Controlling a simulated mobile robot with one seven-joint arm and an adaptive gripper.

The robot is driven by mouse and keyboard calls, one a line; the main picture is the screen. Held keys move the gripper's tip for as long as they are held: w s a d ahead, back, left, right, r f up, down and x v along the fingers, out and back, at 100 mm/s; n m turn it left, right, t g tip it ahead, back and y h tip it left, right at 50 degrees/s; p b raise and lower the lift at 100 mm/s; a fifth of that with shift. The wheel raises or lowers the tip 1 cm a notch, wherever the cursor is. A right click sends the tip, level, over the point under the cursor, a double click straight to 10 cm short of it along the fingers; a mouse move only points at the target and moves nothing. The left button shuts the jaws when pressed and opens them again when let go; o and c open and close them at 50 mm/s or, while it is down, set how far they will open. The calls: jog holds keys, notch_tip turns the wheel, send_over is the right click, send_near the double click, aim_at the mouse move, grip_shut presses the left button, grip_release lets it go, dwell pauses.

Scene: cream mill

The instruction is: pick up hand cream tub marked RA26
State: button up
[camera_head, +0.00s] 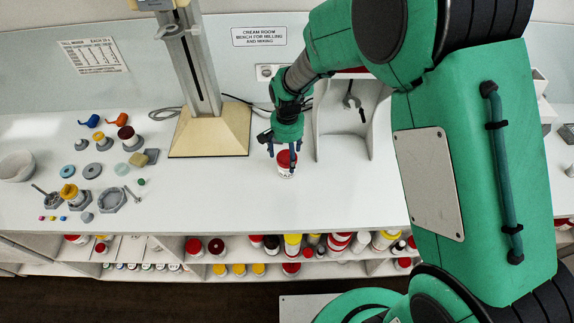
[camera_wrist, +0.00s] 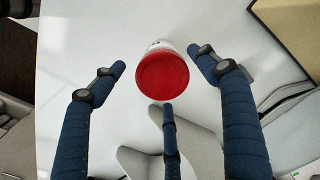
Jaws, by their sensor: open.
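A white tub with a red lid (camera_head: 286,158) stands upright on the white bench below my gripper. Dark marking shows on its white side in the head view, but it is too small to read surely. In the wrist view the red lid (camera_wrist: 163,75) is seen from above, with a bit of white tub wall beyond it. My gripper (camera_head: 284,160) points down at the tub. Its blue fingers are spread open in the wrist view (camera_wrist: 160,75), two at the sides and one at the bottom centre, apart from the lid. Nothing is held.
A stand with a beige base (camera_head: 210,130) is left of the tub. A white partition with a hanging wrench (camera_head: 351,95) stands close behind right. Small bowls, pots and pipes (camera_head: 102,142) fill the bench's left. Shelves below hold several tubs (camera_head: 292,245). The bench front is clear.

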jog(key=shift+f, duration=1.1)
jog(key=shift+f, duration=0.1)
jog(key=shift+w+f+b, duration=0.1)
jog(key=shift+f+b, duration=0.3)
jog(key=shift+f, duration=2.1)
jog(key=c, duration=1.4)
